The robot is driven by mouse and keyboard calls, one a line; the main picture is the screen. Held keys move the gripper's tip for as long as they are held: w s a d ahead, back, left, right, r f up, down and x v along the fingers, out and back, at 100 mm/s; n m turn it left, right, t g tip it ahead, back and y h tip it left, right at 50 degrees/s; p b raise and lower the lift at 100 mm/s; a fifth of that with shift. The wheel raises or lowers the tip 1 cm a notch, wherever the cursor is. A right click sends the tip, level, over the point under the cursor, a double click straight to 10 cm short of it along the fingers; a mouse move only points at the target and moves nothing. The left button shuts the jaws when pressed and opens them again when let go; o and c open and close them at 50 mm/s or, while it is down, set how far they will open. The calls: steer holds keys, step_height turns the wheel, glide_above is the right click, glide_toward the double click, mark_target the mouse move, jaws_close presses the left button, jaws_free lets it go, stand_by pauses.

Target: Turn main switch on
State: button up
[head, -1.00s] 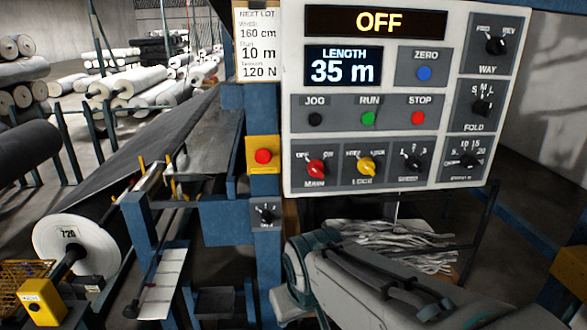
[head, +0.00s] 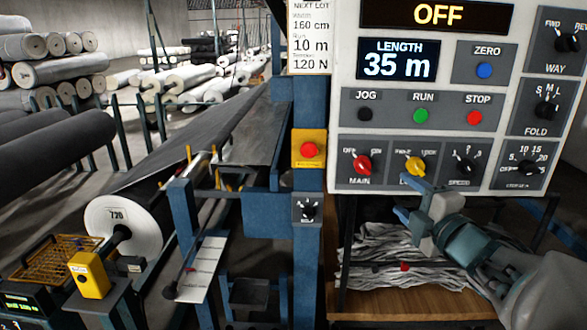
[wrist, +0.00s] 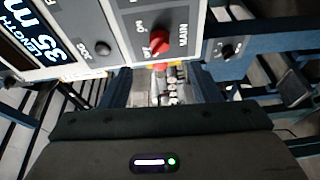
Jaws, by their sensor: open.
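The main switch (head: 362,164) is a red rotary knob at the lower left of the white control panel (head: 347,100). Its pointer leans up and left, toward the OFF mark, and the top display (head: 438,14) reads OFF. The red knob also shows in the wrist view (wrist: 160,43), above the dark gripper body. My gripper (head: 408,197) is open and empty in the head view, just below the panel's lower edge, right of and below the main switch. It appears apart from the knob. The fingertips do not show clearly in the wrist view.
A yellow knob (head: 415,167) sits right of the main switch, with a black speed knob (head: 464,166) beyond. A red button on a yellow box (head: 309,150) and a small black knob (head: 307,209) are on the blue post to the left. Grey scraps (head: 380,272) lie below.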

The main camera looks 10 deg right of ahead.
mark_target(368, 170)
steer(key=shift+n+y, duration=0.3)
steer(key=shift+n, duration=0.2)
steer(key=w, duration=0.4)
steer(key=w+a+p, duration=0.1)
steer(key=w, duration=0.3)
steer(key=w+a, duration=0.1)
steer(key=w, duration=0.4)
steer(key=shift+w+p, duration=0.1)
steer(key=shift+p, duration=0.2)
steer(key=c, duration=1)
